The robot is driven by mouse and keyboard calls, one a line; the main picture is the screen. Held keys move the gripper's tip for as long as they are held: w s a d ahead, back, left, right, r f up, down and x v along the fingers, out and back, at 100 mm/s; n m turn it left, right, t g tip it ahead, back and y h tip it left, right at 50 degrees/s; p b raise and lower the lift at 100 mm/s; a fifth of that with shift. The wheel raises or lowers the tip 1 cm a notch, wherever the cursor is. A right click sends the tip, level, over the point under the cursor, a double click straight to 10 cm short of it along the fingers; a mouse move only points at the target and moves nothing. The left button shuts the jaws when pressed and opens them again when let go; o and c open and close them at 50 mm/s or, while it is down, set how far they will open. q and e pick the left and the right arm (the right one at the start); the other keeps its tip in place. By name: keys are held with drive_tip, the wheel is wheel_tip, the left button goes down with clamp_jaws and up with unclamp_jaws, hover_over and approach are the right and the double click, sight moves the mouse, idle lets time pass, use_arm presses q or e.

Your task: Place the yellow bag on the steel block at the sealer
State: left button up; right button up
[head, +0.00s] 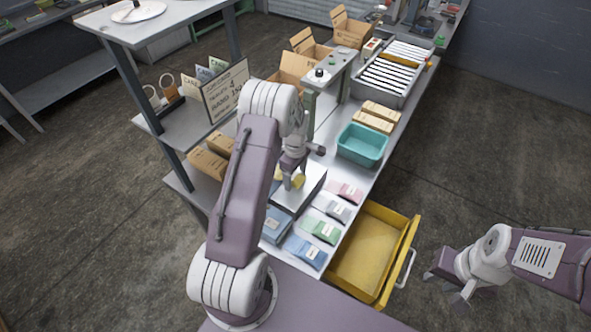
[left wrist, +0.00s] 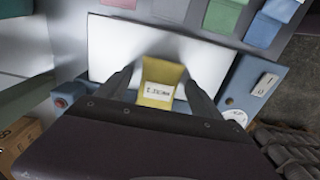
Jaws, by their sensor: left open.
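The small yellow bag (head: 298,181) with a white label shows beneath my left gripper (head: 292,176), partly hidden by it. In the left wrist view the bag (left wrist: 158,72) sits between the two spread fingers, with gaps on both sides. It overlaps the pale steel block (left wrist: 112,45) of the blue sealer (left wrist: 270,78); whether it rests fully on it I cannot tell. The block also shows in the head view (head: 313,183). My right gripper (head: 444,290) hangs over the floor at the right, fingers apart and empty.
Pink, grey, green and blue bags (head: 322,231) lie right of the sealer. An open yellow drawer (head: 366,252) juts out at the front. A teal bin (head: 362,145) stands behind. A shelf with a sign (head: 226,92) and boxes stands close on the left.

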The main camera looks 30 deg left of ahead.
use_arm(q)
drive_tip(key=shift+w+r, duration=0.1)
drive_tip(key=shift+r, duration=0.5)
wheel_tip(320, 180, up, 12)
drive_tip(key=f+b, duration=0.1)
drive_tip(key=b, duration=0.2)
drive_tip(key=s+d+f+m, duration=0.1)
drive_tip(key=s+d+m, duration=0.4)
drive_tip(key=s+m, duration=0.3)
drive_tip(key=s+d+f+m+t, duration=0.1)
drive_tip(key=s+d+m, duration=0.5)
drive_tip(key=s+m, duration=0.3)
drive_tip(key=shift+s, duration=0.75)
drive_tip(key=shift+f, duration=0.1)
